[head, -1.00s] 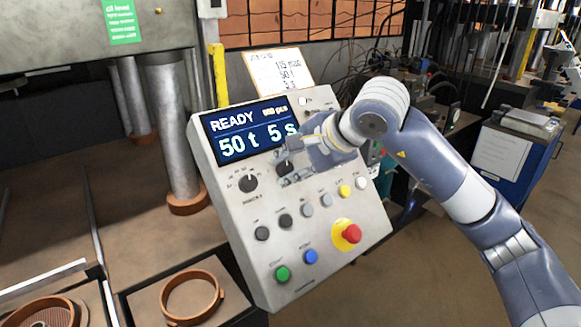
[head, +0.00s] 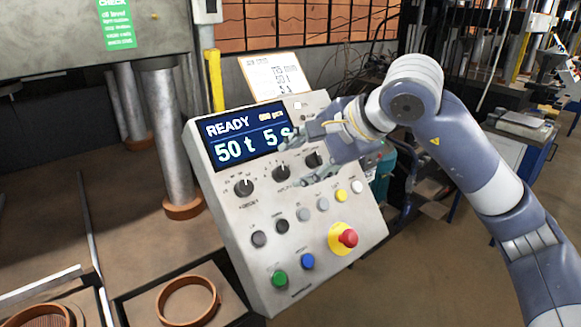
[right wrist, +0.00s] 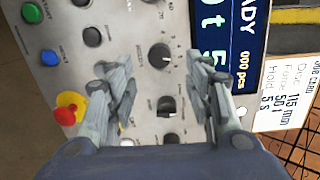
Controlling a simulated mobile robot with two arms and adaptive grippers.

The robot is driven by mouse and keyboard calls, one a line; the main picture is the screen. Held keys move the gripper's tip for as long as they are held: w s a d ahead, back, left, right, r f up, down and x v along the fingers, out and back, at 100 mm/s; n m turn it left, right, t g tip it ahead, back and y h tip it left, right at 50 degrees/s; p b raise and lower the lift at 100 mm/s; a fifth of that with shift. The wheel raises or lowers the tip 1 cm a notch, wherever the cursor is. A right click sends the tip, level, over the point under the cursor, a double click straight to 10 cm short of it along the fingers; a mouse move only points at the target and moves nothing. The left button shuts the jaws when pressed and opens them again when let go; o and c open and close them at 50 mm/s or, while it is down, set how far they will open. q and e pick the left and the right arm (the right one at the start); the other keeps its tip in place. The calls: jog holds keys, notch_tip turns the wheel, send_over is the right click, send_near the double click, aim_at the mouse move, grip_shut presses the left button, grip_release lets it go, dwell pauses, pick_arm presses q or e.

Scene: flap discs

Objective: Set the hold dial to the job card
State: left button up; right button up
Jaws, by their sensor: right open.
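The tilted control panel (head: 215,225) has a display (head: 245,138) reading READY, 50 t, 5 s. The job card (head: 278,76) stands behind its top edge; in the right wrist view the card (right wrist: 291,92) reads 115 mm, force 50 t, hold 5 s. A row of black dials lies below the display: left (head: 243,187), middle (head: 281,173) and right (head: 314,160). Their labels are too small to tell which is hold. My right gripper (head: 306,163) is open and empty in front of the middle and right dials, its fingers spread either side. My left gripper is out of view.
Below the dials are several push buttons, including green (head: 279,281) and blue (head: 307,261), and a red emergency stop (head: 347,238) on a yellow base. A press column (head: 170,135) and a brown ring (head: 189,300) are at left.

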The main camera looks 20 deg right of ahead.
jog(key=v, duration=0.6)
jog(key=shift+s, duration=0.1)
dwell(0.3)
